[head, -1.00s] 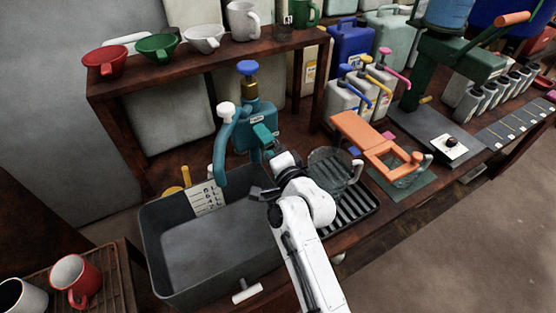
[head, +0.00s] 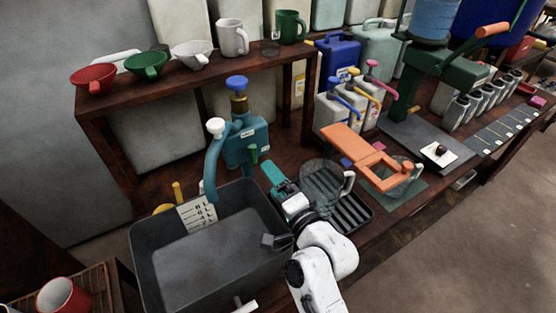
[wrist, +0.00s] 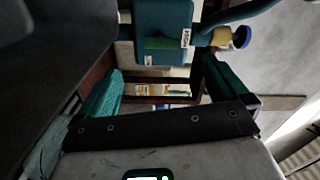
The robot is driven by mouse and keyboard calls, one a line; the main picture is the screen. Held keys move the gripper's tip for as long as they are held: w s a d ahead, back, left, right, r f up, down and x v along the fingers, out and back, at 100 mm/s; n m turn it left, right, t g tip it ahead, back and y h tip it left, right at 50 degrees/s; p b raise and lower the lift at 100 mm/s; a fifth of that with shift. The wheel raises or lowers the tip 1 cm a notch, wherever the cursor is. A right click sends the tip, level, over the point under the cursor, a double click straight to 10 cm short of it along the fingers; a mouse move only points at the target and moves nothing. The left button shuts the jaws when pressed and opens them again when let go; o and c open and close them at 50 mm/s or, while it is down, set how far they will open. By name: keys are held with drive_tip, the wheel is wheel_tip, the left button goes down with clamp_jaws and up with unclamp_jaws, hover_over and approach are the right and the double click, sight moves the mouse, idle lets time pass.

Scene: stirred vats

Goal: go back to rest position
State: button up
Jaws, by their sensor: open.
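My gripper (head: 274,174) is open and empty, with teal finger pads. In the head view it hangs over the right rim of the grey basin (head: 161,287), in front of the teal dispenser (head: 245,140) and apart from it. In the wrist view my two fingers (wrist: 162,85) stand wide apart with nothing between them. The dispenser body (wrist: 162,20) shows beyond the fingertips, with its green lever (wrist: 168,43) below. In the head view one finger is mostly hidden.
A clear glass jug (head: 322,180) stands on the drain rack (head: 352,212) close right of my gripper. Cups and funnels line the shelf (head: 180,75). Open floor (head: 480,250) lies at right.

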drive_tip(key=s+d+f+n+g+h, duration=0.65)
drive_tip(key=s+d+f, duration=0.85)
drive_tip(key=d, duration=0.4)
drive_tip(key=s+d+n+g+h, duration=0.1)
drive_tip(key=s+d, duration=0.4)
drive_tip(key=s, duration=0.5)
drive_tip(key=s+d+n+g+h, duration=0.1)
drive_tip(key=s+d+g+h, duration=0.1)
drive_tip(key=s+d+g, duration=0.4)
drive_tip(key=s, duration=0.5)
drive_tip(key=shift+s+d+f+h, duration=0.25)
drive_tip(key=shift+d+f+h, duration=0.05)
drive_tip(key=shift+f+h, duration=0.05)
